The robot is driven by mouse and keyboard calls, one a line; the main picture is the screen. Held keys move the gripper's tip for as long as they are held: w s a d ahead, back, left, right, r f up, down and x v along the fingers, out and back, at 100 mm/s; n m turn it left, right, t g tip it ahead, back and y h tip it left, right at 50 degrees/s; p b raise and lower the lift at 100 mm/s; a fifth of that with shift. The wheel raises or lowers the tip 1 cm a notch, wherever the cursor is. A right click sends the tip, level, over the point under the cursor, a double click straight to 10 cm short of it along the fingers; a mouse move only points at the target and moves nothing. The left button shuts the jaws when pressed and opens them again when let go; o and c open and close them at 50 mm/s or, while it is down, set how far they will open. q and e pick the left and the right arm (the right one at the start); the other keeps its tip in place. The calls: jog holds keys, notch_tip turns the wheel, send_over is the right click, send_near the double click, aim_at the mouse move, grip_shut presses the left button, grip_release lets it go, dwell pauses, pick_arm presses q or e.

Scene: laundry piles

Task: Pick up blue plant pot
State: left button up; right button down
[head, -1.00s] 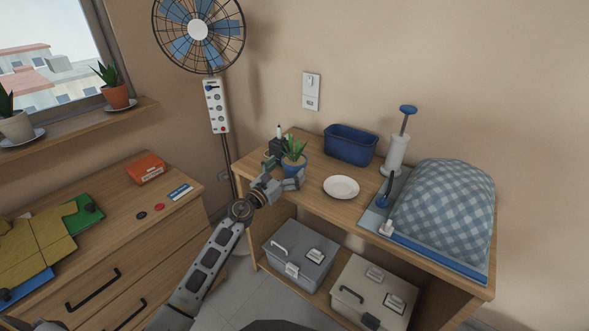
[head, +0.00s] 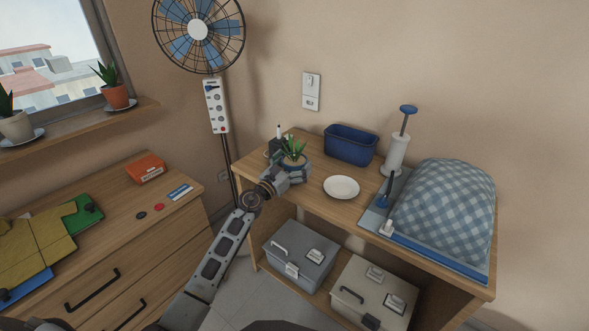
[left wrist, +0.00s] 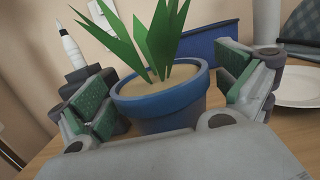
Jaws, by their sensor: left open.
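The blue plant pot (head: 293,164) holds a spiky green plant and stands upright on the wooden table, near its left end. In the left wrist view the blue plant pot (left wrist: 165,104) sits between the green-padded fingers. My left gripper (head: 290,169) is open around the pot, one finger on each side. It also shows in the left wrist view (left wrist: 163,100). The gripper hides the pot's lower part in the head view. I cannot tell whether either pad touches the pot. My right gripper is not in view.
A white plate (head: 341,187) lies right of the pot, and a blue bin (head: 351,145) stands behind it. A dark object with a white-tipped bottle (head: 278,141) is close on the left. A checked cloth bundle (head: 443,215) fills the table's right end.

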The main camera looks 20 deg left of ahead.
pick_arm(q)
jog(key=c, duration=1.3)
jog(key=shift+r, duration=0.25)
jog(key=shift+c, duration=0.2)
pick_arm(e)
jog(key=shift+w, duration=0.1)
pick_arm(q)
jog(key=shift+r+p, duration=0.25)
jog(key=shift+p, duration=0.05)
jog(key=shift+r+p, duration=0.3)
jog(key=shift+r, duration=0.05)
notch_tip(320, 180, up, 4)
jog(key=p, duration=0.2)
jog(key=shift+f+p, duration=0.15)
jog(key=shift+p, duration=0.25)
notch_tip(320, 180, up, 4)
jog(key=p, duration=0.2)
jog(key=shift+f+p, duration=0.15)
jog(key=shift+p, duration=0.2)
jog(key=shift+r+p, duration=0.35)
jog(key=shift+r, duration=0.2)
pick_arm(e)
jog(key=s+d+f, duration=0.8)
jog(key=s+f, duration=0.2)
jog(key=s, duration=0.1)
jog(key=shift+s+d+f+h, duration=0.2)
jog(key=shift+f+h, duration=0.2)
